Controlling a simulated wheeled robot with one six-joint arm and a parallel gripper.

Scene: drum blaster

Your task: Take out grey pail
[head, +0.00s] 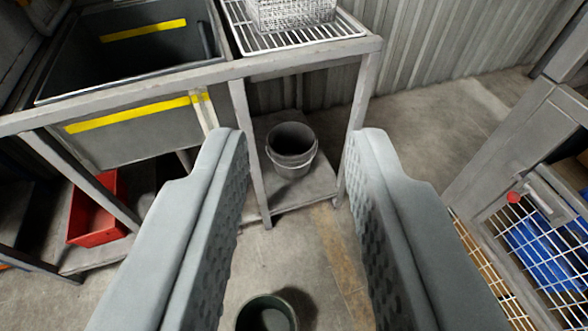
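The grey pail (291,152) stands upright on the low shelf (300,193) under the metal bench. It has a pale band around its side, and its dark inside shows from above. My gripper (293,155) is open, with its two grey textured fingers at left and right. The pail appears between the fingertips and farther off. Nothing is between the fingers. The pail's far base is hidden.
Bench legs (355,115) flank the shelf opening. A dark green bucket (266,314) stands on the floor in front. A red bin (97,210) is at left, below a grey sink (140,132). A wire basket (288,12) sits on the rack. A mesh cabinet (545,245) is at right.

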